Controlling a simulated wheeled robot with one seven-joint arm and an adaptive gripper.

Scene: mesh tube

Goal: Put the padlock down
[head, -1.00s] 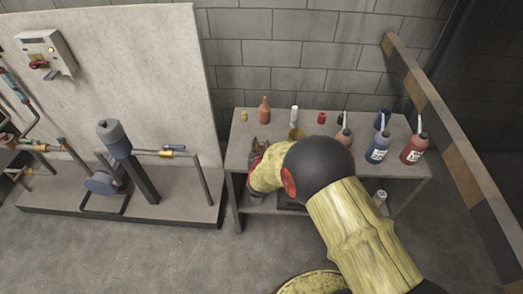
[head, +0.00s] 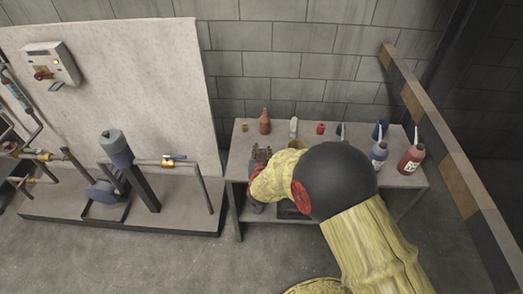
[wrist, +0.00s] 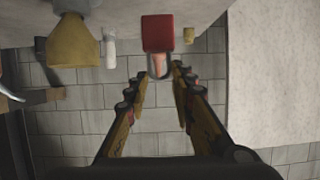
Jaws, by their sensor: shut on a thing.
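The padlock (wrist: 158,34) shows in the wrist view as a red body with a loop-shaped shackle. My gripper (wrist: 159,73) is shut on it at the shackle, with a fingertip on each side. The wrist view is upside down, so the body hangs below the fingertips. In the head view my gripper (head: 262,151) is over the left part of the grey table (head: 238,163). The padlock cannot be made out there, and whether it touches the table cannot be told.
An orange bottle (head: 265,122), a small brass item (head: 245,127), a white container (head: 293,127) and a red item (head: 320,128) stand along the table's back. A yellow funnel (wrist: 73,42) is nearby. Blue (head: 379,153) and red (head: 411,158) spouted bottles stand at the right.

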